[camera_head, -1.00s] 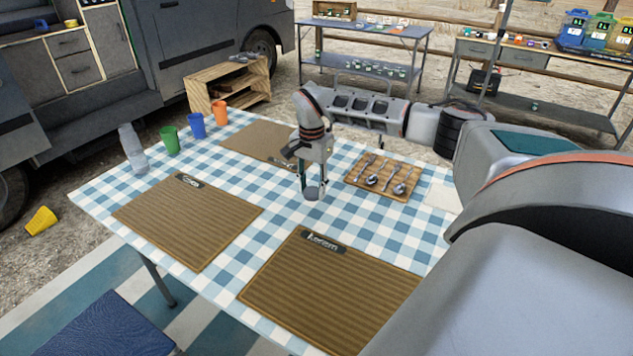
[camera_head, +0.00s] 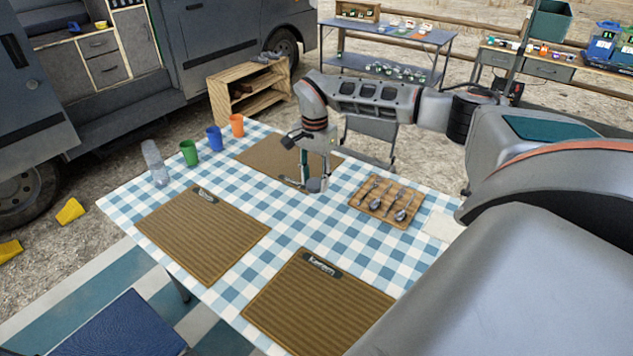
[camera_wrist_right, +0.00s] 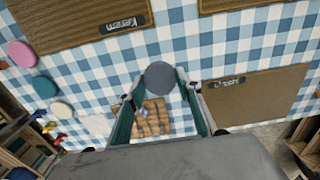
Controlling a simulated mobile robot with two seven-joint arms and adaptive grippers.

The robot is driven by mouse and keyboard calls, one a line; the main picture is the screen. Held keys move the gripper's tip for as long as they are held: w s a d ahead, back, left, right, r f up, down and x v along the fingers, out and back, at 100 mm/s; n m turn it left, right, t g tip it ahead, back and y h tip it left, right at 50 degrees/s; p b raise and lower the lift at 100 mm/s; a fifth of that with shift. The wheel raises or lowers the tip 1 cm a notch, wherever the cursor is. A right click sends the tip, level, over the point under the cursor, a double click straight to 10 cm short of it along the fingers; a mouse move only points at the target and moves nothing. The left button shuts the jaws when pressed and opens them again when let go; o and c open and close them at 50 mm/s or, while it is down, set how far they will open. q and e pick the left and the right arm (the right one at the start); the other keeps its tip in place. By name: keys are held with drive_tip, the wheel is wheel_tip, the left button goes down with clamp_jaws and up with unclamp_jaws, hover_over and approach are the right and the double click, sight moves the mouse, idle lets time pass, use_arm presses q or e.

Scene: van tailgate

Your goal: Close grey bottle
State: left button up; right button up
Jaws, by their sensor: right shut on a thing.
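My right gripper (camera_head: 315,180) is over the table's middle, well right of the bottle, pointing down. It is shut on a round grey lid (camera_head: 316,186), held between the fingertips. The lid shows as a flat grey disc (camera_wrist_right: 160,77) between the fingers in the right wrist view. The bottle is not in the wrist view. My left gripper is not in view.
Green (camera_head: 189,152), blue (camera_head: 214,138) and orange (camera_head: 237,125) cups stand in a row beside the bottle. A wooden cutlery board (camera_head: 372,207) lies right of the gripper. Flat placemats (camera_head: 203,232) cover much table.

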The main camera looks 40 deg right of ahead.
drive_tip(key=shift+s+d+r, duration=0.1)
drive_tip(key=shift+r, duration=0.25)
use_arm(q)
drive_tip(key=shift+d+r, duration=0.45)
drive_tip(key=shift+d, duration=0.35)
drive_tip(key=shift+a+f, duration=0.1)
use_arm(e)
drive_tip(key=s+a+r+n, duration=0.2)
drive_tip(key=s+a+n, duration=0.1)
drive_tip(key=a+n, duration=0.2)
drive_tip(key=s+a+r+n, duration=0.2)
drive_tip(key=s+a+n, duration=0.2)
drive_tip(key=a, duration=0.6)
drive_tip(key=s+a+r+n, duration=0.2)
drive_tip(key=s+a+n, duration=0.1)
drive_tip(key=a+n, duration=0.3)
drive_tip(key=shift+s+a+r, duration=0.25)
drive_tip(key=shift+a, duration=0.75)
